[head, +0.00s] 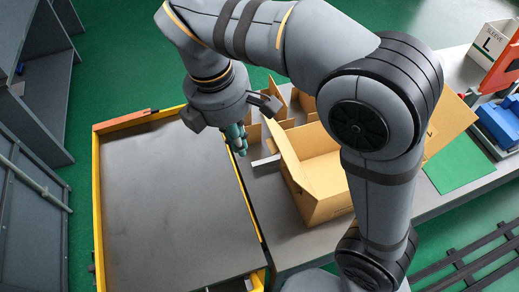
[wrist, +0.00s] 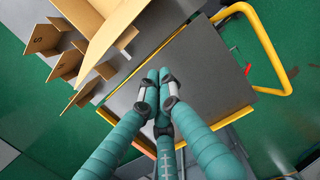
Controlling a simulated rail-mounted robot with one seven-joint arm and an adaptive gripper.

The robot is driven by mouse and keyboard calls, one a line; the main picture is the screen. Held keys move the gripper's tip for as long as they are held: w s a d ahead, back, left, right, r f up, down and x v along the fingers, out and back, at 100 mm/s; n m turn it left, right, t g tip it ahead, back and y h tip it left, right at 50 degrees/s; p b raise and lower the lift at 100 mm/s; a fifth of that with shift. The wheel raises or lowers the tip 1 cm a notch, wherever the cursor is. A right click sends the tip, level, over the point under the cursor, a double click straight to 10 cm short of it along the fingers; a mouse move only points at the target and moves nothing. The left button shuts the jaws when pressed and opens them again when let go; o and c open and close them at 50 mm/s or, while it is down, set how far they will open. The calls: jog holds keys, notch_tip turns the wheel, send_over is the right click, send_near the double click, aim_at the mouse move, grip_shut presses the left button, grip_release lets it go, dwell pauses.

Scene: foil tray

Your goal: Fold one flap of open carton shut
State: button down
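The open tan carton (head: 322,185) stands on the grey bench, partly hidden behind my arm. Its left flap (head: 283,150) stands up and leans outward. Another flap (head: 450,122) sticks out on the right, beyond my arm. My gripper (head: 240,148) is left of the carton, apart from the left flap, with its teal fingers pointing down. In the wrist view, the finger tips (wrist: 159,78) are together with nothing seen between them. A tan carton panel (wrist: 108,30) shows at the top of the wrist view, clear of the fingers.
A grey cart top with a yellow frame (head: 170,190) lies left of the bench and is empty. Cardboard dividers (head: 298,104) stand behind the carton. A green mat (head: 460,160), blue parts (head: 498,125) and a sleeve box (head: 492,45) are on the right.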

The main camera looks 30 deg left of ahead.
aim_at(283, 153)
jog(key=w+d+f+p, duration=0.1)
jog(key=w+d+f, duration=0.2)
jog(key=f, duration=0.1)
jog(key=shift+f, duration=0.15)
dwell(0.6)
